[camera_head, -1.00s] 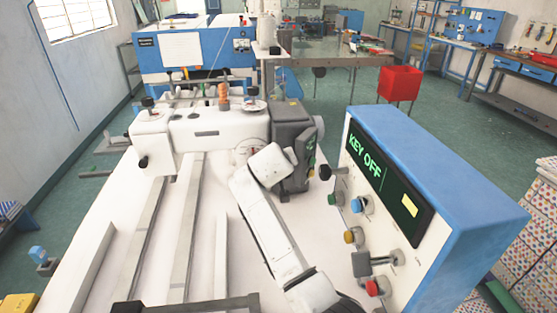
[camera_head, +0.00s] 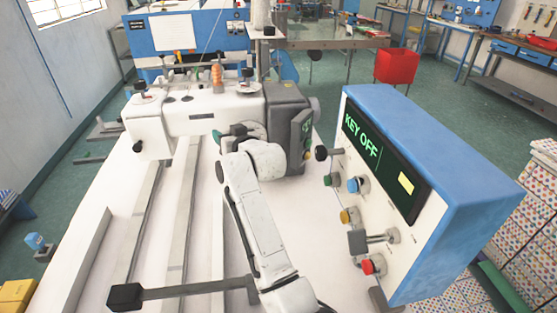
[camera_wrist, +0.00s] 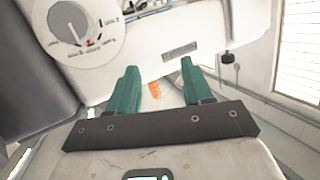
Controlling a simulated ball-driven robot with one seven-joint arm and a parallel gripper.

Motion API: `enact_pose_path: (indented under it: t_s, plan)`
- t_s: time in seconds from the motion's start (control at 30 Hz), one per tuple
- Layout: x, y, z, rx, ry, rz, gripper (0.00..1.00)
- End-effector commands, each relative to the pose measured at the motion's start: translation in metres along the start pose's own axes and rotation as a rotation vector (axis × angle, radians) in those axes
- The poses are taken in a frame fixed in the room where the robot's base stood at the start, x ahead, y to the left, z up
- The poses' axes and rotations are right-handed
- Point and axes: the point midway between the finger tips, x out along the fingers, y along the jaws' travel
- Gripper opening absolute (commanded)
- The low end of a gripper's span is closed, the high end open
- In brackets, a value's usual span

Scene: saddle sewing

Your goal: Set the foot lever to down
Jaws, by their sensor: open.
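The white sewing machine (camera_head: 190,112) stands on a white bed; its dial (camera_wrist: 72,22) and a slotted plate (camera_wrist: 180,50) show in the wrist view. A small black knob (camera_head: 137,147) sticks out at the machine head's left end, and also shows in the wrist view (camera_wrist: 227,58). A grey bar with a black block (camera_head: 125,297) crosses the front of the bed. I cannot tell for certain which is the foot lever. My gripper (camera_wrist: 158,78), with teal fingers, is open and empty, facing the machine; one finger shows in the head view (camera_head: 218,136).
The blue and white control box (camera_head: 455,190) stands right of my arm, with several knobs and buttons and a display reading KEY OFF. Long grey rails (camera_head: 178,215) run along the bed. An orange thread cone (camera_head: 217,75) stands on top of the machine.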

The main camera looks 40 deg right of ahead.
Motion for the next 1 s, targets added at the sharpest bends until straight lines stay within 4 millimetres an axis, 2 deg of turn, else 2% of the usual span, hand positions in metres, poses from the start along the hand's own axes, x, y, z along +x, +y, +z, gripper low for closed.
enact_pose_path:
  t_s: [0.03,0.1,0.17,0.27,0.37,0.53,0.6,0.7,0.83,1.0]
  plan:
    - [0.005,-0.011,-0.005,0.076,0.08,-0.04,0.56]
    - [0.009,-0.016,-0.011,0.191,0.199,-0.068,0.57]
    - [0.009,-0.015,-0.014,0.296,0.299,-0.07,0.57]
    - [0.004,-0.003,-0.011,0.482,0.454,-0.025,0.57]
    - [-0.005,0.018,0.007,0.671,0.586,0.08,0.57]
    - [-0.031,0.055,0.069,0.951,0.725,0.351,0.57]
    - [-0.042,0.065,0.096,1.03,0.748,0.459,0.57]
    - [-0.055,0.072,0.125,1.1,0.761,0.573,0.57]
    - [-0.063,0.076,0.144,1.139,0.766,0.647,0.57]
    - [-0.059,0.085,0.146,1.147,0.769,0.662,0.57]
